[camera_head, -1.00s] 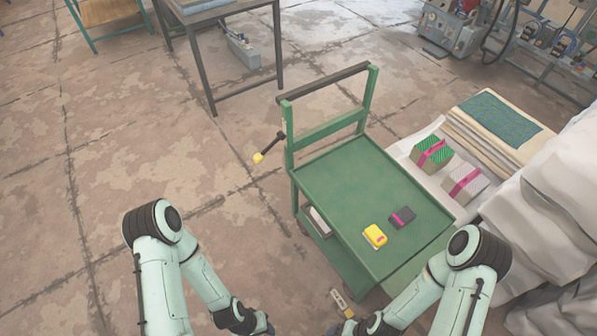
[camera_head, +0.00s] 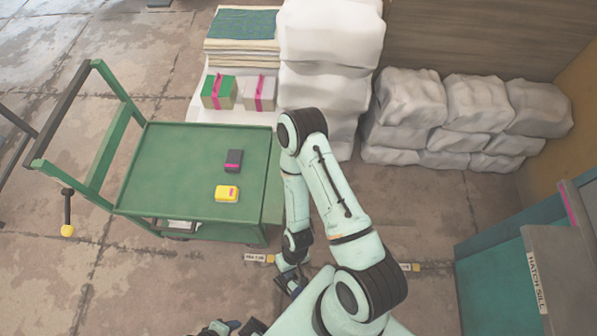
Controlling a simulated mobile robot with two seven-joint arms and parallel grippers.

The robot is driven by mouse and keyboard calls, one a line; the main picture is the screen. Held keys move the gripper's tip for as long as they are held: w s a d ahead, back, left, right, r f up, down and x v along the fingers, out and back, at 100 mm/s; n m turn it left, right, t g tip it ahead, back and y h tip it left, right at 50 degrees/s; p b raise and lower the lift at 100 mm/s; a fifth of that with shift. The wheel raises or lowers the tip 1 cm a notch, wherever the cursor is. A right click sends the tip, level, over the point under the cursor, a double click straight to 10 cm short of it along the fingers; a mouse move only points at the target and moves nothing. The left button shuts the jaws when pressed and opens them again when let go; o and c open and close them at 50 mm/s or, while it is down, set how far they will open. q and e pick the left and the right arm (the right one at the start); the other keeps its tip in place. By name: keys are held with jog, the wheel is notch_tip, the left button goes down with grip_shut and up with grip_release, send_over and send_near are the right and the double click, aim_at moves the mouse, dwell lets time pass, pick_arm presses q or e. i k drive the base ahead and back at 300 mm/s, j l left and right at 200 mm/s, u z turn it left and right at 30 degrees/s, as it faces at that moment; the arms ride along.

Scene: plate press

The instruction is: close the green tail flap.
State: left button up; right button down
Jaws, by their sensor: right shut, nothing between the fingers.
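The green cart (camera_head: 190,172) stands at the left, its flat top in view. A narrow lighter green panel at its right end (camera_head: 273,190) looks like the tail flap; it seems to hang down, though my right arm stands close in front of it and its lower part is hard to see. My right gripper (camera_head: 290,284) is shut and empty, pointing down below and right of that end, apart from the panel as far as I can tell. My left gripper (camera_head: 232,327) only just shows at the bottom edge; its fingers are unclear.
A yellow box (camera_head: 227,194) and a dark box (camera_head: 233,160) lie on the cart top. Strapped bundles (camera_head: 218,92) and white sacks (camera_head: 330,45) stand behind. A teal unit marked HATCH SILL (camera_head: 536,283) is at the right.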

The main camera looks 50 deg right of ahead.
aim_at(274, 205)
jog(key=l, duration=0.7)
jog(key=k+l, duration=0.1)
jog(key=l, duration=0.6)
